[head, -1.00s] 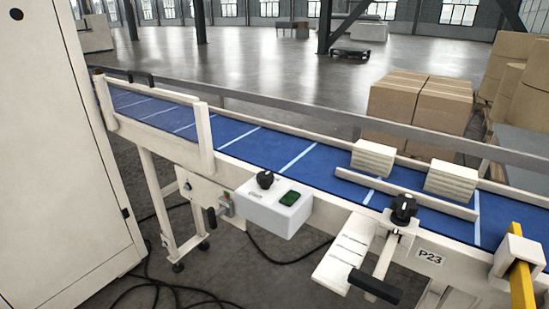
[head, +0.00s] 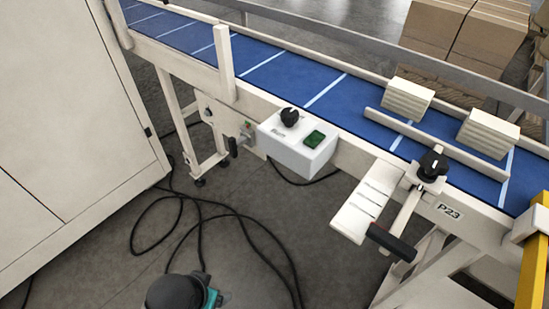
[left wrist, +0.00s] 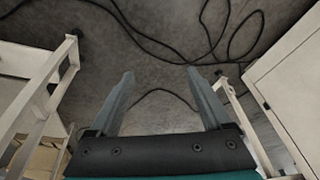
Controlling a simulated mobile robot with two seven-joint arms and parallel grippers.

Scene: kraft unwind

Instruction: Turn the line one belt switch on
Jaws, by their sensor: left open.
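A white control box (head: 285,152) is mounted on the near side of the blue conveyor, in the middle of the head view. On its top are a black rotary knob (head: 289,117) and a dark green rectangular part (head: 314,139). The box label is too small to read, and I cannot tell the knob's setting. My left gripper (left wrist: 160,72) is open and empty in the left wrist view, pointing at the grey floor with black cables beyond. A dark and teal part of my arm shows at the head view's bottom edge. My right gripper is not in view.
A second black knob (head: 432,163) sits on a guide bracket with a black handle (head: 390,242). Pale blocks (head: 408,99) rest on the belt (head: 270,75). A white cabinet (head: 75,130) stands at left. Black cables (head: 240,215) cross the open floor.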

